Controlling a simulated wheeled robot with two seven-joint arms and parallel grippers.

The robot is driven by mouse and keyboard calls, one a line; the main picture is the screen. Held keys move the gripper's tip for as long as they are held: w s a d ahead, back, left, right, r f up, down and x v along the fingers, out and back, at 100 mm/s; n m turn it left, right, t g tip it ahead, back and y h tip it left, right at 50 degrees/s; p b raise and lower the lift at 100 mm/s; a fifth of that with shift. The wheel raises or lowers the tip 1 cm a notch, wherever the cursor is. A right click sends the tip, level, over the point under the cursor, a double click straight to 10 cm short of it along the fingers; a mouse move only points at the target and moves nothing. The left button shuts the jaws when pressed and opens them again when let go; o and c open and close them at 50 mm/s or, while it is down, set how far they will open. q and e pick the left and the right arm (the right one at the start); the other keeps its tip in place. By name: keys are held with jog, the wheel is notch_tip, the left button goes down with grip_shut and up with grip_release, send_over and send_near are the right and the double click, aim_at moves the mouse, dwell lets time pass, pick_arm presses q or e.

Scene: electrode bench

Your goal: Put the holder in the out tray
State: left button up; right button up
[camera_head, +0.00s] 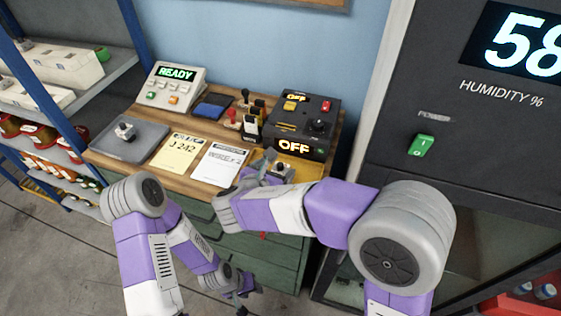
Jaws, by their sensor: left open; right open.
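A small grey holder-like piece with a dark top (124,131) stands on the grey tray (146,149) at the left of the bench. A similar small metal piece (281,171) sits in the yellow tray (312,168) at the right front of the bench; my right wrist partly covers this tray. I cannot tell from labels which tray is the out tray. My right gripper (263,165) is open, close beside the piece in the yellow tray; whether it touches is unclear. My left gripper (244,284) is open and empty, low in front of the green drawers.
A READY console (173,85), a blue pad (213,106), stamps (250,122) and a black unit reading OFF (304,126) stand at the back. A yellow card (179,151) and a white sheet (220,164) lie between the trays. A humidity cabinet (452,132) bounds the right, shelves the left.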

jog(key=p+v, duration=0.1)
jog(key=v, duration=0.5)
dwell(0.4)
